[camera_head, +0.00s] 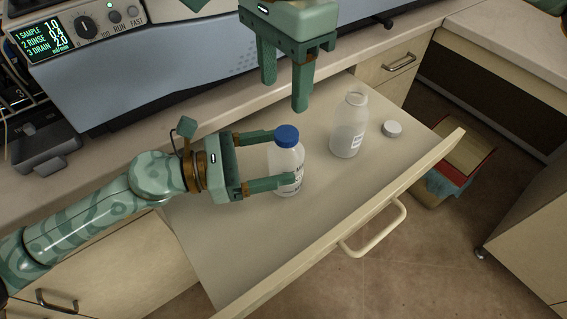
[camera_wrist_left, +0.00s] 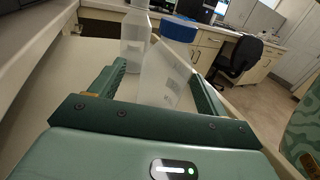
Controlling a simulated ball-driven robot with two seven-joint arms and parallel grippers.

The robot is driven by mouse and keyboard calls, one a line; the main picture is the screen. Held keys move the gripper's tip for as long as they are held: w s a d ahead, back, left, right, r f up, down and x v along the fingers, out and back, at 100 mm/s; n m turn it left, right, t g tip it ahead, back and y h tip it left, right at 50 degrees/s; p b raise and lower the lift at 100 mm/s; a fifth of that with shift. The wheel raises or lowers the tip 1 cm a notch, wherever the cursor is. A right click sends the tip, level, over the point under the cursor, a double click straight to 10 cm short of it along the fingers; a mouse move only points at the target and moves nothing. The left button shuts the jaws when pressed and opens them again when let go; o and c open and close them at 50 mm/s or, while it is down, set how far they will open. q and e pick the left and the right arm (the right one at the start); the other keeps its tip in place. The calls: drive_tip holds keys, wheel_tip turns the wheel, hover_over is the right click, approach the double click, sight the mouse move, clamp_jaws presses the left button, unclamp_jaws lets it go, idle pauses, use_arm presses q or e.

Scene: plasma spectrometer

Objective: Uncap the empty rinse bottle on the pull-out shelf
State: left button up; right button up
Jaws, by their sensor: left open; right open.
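A clear bottle with a blue cap (camera_head: 286,136) stands upright on the pull-out shelf (camera_head: 235,245). My left gripper (camera_head: 284,157) is open, with its fingers on either side of this bottle's body; contact cannot be told. The blue cap (camera_wrist_left: 178,28) and bottle body also show between the fingers in the left wrist view. A second bottle (camera_head: 349,128), pale and with no cap on, stands upright to the right. A white cap (camera_head: 391,129) lies on the shelf beside it. My right gripper (camera_head: 285,93) is open and empty, pointing down above and behind the blue-capped bottle.
The instrument (camera_head: 170,60) with a lit display stands on the counter behind the shelf. The shelf has a raised front edge with a handle (camera_head: 374,232). A red-rimmed bin (camera_head: 455,170) stands on the floor at right. The shelf's front left part is clear.

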use_arm(q)
drive_tip(key=shift+s+d+r, duration=0.1)
drive_tip(key=shift+d+r, duration=0.1)
drive_tip(key=shift+d, duration=0.8)
use_arm(e)
drive_tip(key=shift+s+d+r, duration=0.1)
drive_tip(key=shift+s+r, duration=0.1)
drive_tip(key=shift+s, duration=0.2)
use_arm(q)
drive_tip(key=shift+w+d+f, duration=0.1)
drive_tip(key=shift+w+d, duration=0.1)
drive_tip(key=shift+d, duration=0.1)
use_arm(e)
drive_tip(key=shift+w+f, duration=0.1)
drive_tip(key=shift+w, duration=0.15)
drive_tip(key=shift+s+d, duration=0.1)
